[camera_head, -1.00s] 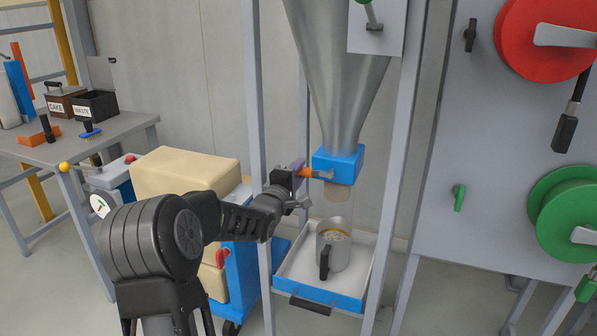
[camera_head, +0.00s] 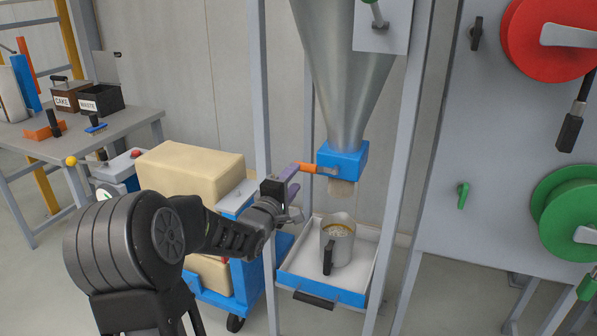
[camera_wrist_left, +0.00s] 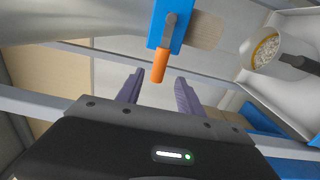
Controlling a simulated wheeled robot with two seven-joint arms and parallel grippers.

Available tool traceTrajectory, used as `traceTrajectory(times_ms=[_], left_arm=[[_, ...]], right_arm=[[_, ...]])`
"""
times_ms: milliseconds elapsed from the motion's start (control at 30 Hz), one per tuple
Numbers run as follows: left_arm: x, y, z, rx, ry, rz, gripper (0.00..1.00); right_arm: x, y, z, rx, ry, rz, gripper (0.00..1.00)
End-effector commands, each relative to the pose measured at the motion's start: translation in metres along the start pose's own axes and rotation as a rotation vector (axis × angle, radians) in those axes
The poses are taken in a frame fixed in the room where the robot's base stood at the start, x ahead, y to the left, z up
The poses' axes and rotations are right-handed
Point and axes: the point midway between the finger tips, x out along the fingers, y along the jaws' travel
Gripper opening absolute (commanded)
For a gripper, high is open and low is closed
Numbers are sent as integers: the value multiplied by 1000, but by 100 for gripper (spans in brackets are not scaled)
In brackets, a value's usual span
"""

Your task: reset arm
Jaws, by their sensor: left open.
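My left gripper (camera_head: 291,187) is open and empty, just left of the silo outlet. In the left wrist view, its two purple fingers (camera_wrist_left: 157,90) are spread apart, with the orange handle (camera_wrist_left: 159,66) ahead of their tips and not between them. The orange handle (camera_head: 308,167) sticks out to the left from the blue outlet block (camera_head: 343,160) under the metal cone (camera_head: 345,80). My right gripper is not in view.
A metal jug (camera_head: 338,245) with pale grainy contents stands in the blue-rimmed tray (camera_head: 325,290) below the outlet. Grey frame posts (camera_head: 262,120) stand close to my arm. A cart with beige sacks (camera_head: 190,172) is at left. A panel with red and green reels (camera_head: 560,40) is at right.

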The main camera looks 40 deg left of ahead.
Motion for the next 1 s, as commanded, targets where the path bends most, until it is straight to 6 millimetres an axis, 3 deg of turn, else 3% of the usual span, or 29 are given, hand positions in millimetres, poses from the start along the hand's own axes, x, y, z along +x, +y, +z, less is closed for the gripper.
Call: traceTrajectory(times_ms=[133,733,900,1000], left_arm=[[-8,0,0,-1,0,1,44],[-7,0,0,16,0,1,44],[-8,-7,-2,178,9,-28,44],[-12,-28,-6,349,24,-97,44]], right_arm=[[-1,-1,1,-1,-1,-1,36],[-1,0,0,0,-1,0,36],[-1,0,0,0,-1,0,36],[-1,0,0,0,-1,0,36]])
